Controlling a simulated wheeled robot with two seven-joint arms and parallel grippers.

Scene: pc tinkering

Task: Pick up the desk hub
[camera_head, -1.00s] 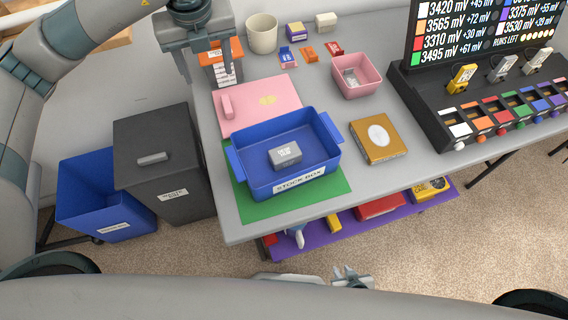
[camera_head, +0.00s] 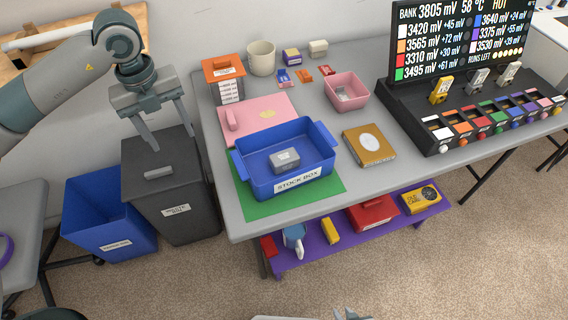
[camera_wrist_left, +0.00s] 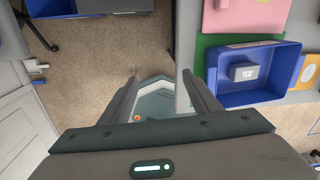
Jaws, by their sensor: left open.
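A small grey box with a white label (camera_head: 285,160) lies inside the blue stock box (camera_head: 240,172); it also shows in the left wrist view (camera_wrist_left: 244,72). No label I can read says desk hub, so I cannot tell which thing it is. My left gripper (camera_head: 172,140) is open and empty, left of the table in the head view, in front of the dark lidded bin. In the left wrist view, bare floor and part of my own body show between its fingers (camera_wrist_left: 160,75). A small part of what looks like my right gripper (camera_head: 350,314) shows at the bottom edge.
On the table (camera_head: 222,190) stand a pink bin (camera_head: 358,105), a tan box (camera_head: 385,158), a cream mug (camera_head: 262,55) and a black battery console (camera_head: 400,118). A dark bin (camera_head: 190,215) and blue bin (camera_head: 90,245) stand left. A purple shelf (camera_head: 345,232) lies below.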

